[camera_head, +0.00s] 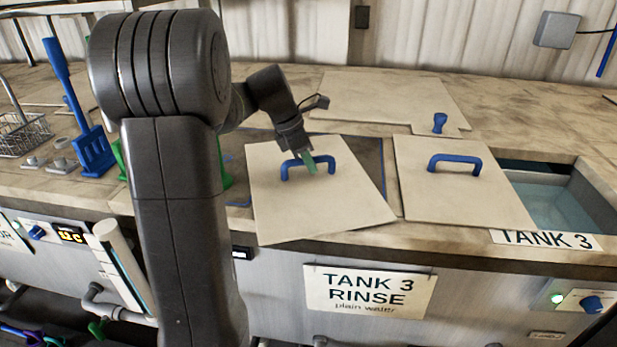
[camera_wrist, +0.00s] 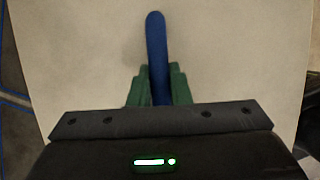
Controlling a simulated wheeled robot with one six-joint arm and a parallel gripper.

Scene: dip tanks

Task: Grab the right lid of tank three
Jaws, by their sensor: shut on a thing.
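My gripper (camera_head: 309,163) has green fingers and is shut on the blue handle (camera_head: 324,162) of the left of two pale lids. In the wrist view the blue handle (camera_wrist: 157,50) stands between the green fingers (camera_wrist: 158,85). This left lid (camera_head: 320,205) sits askew, its front edge reaching over the counter's front edge; I cannot tell whether it is raised. The right lid (camera_head: 450,205) is a pale panel with its own blue handle (camera_head: 455,158), and nothing holds it. It lies beside an open stretch of water (camera_head: 560,205) above a TANK 3 label (camera_head: 545,239).
A larger pale panel (camera_head: 380,95) with a blue knob (camera_head: 439,122) lies behind the lids. A sign reading TANK 3 RINSE (camera_head: 370,290) is on the front. The back counter at right is clear.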

